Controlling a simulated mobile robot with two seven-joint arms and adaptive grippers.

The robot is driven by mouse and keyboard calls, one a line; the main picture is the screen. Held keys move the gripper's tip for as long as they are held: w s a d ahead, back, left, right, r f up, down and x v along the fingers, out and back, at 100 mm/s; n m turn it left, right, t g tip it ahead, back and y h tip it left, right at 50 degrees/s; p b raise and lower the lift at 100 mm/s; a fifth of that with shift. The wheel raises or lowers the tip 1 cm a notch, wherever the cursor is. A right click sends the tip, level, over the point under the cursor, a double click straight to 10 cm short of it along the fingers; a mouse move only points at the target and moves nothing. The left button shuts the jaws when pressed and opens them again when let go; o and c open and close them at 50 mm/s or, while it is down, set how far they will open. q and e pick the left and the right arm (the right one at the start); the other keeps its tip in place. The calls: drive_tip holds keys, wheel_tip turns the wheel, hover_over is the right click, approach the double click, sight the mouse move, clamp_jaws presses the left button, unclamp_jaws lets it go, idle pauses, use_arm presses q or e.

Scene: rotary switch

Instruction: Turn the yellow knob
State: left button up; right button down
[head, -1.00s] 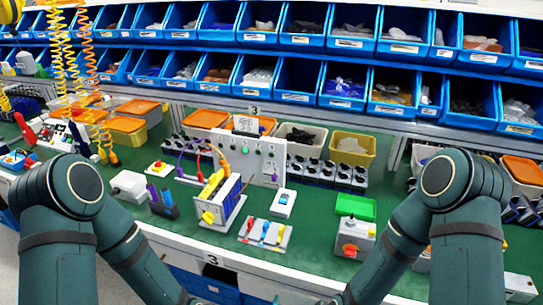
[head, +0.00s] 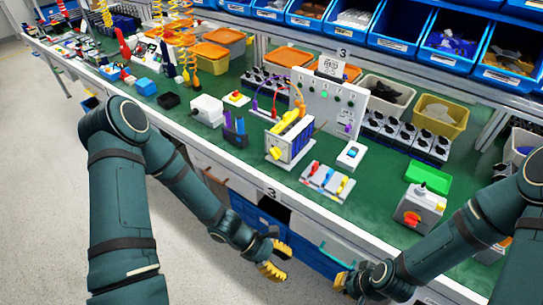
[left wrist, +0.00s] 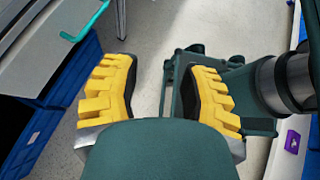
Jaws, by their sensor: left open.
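The yellow knob (head: 276,153) is on the near end face of a white and dark-blue switch unit (head: 292,143), which stands on the green bench near its front edge. My left gripper (head: 279,259) is open and empty, in front of the bench and lower in the picture than the knob, well apart from it. Its yellow fingers also show spread in the left wrist view (left wrist: 160,78), with floor between them. My right gripper (head: 342,283) is at the bottom, also apart from the knob; its finger opening is not clear.
A grey box with a red-orange knob (head: 411,218) stands to the right on the bench. A plate with coloured levers (head: 327,182) lies right of the switch unit. A white panel with cables (head: 328,103) stands behind. Blue drawers (head: 258,222) are below the bench.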

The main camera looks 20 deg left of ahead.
use_arm(q)
drive_tip(key=w+a+r+n+t+h, duration=0.1)
drive_tip(key=w+r+n+t+h, duration=0.1)
drive_tip(key=w+n+t, duration=0.4)
drive_tip(key=n+t+y+b, duration=0.2)
drive_tip(key=n+t+y, duration=0.5)
drive_tip(key=n+t, duration=0.7)
approach(271, 154)
drive_tip(key=w+d, duration=0.1)
drive_tip(key=w, duration=0.2)
drive_tip(key=w+d+r+n+g+b, duration=0.1)
drive_tip(key=w, duration=0.2)
drive_tip(key=w+n+g, duration=0.1)
drive_tip(key=w, duration=0.2)
drive_tip(key=shift+w+d+r+b, duration=0.1)
drive_tip(key=shift+d+r+b, duration=0.25)
drive_tip(key=shift+d+r, duration=0.05)
clamp_jaws()
